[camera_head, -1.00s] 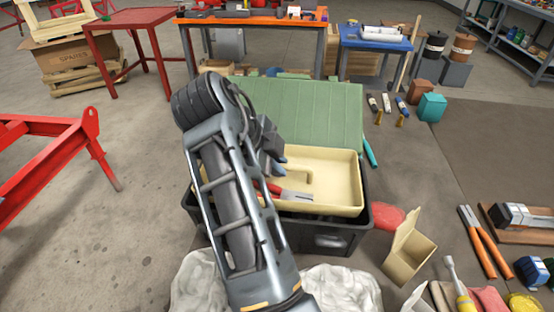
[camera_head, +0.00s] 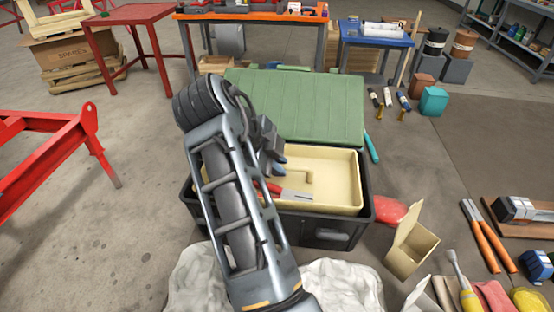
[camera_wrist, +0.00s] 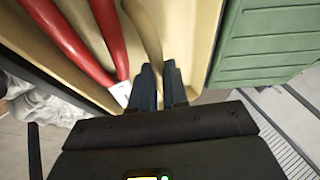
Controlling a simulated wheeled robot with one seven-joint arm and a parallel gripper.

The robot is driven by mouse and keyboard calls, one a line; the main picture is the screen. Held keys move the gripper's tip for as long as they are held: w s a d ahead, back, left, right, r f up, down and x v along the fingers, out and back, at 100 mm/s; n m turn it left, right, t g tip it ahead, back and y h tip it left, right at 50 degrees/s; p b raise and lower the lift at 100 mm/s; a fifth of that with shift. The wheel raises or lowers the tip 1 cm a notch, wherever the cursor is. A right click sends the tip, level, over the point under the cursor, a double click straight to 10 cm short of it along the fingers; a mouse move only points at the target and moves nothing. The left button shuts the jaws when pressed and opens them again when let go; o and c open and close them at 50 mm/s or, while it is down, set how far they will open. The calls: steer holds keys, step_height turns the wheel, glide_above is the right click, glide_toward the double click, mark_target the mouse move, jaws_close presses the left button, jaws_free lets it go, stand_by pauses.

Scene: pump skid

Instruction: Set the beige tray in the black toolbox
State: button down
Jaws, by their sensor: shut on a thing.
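The beige tray (camera_head: 340,172) sits within the open black toolbox (camera_head: 332,234), with the toolbox's dark rim showing around its front and right side. It looks about level; whether it touches the toolbox floor is hidden. Red-handled pliers (camera_head: 292,194) lie in the tray. My gripper (camera_head: 277,160) is at the tray's left part in the head view, partly hidden by my arm. In the wrist view, my gripper (camera_wrist: 158,82) is shut on the tray's raised beige handle (camera_wrist: 146,35), and the red plier handles (camera_wrist: 75,40) lie beside it.
The toolbox's green lid (camera_head: 300,105) stands open behind the tray. A small open beige box (camera_head: 411,246) and a red item (camera_head: 389,211) are at the right. White bags (camera_head: 340,287) lie in front. A red frame (camera_head: 45,160) stands left; floor between is clear.

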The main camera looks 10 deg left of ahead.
steer(key=shift+f+b, duration=1)
steer(key=shift+f, duration=0.45)
steer(key=c, duration=1.1)
jaws_free()
steer(key=shift+o, duration=0.2)
steer(key=b+v, duration=0.1)
steer(key=v, duration=0.6)
steer(key=shift+a+r, duration=0.1)
steer(key=shift+r, duration=0.3)
steer(key=shift+s, duration=0.15)
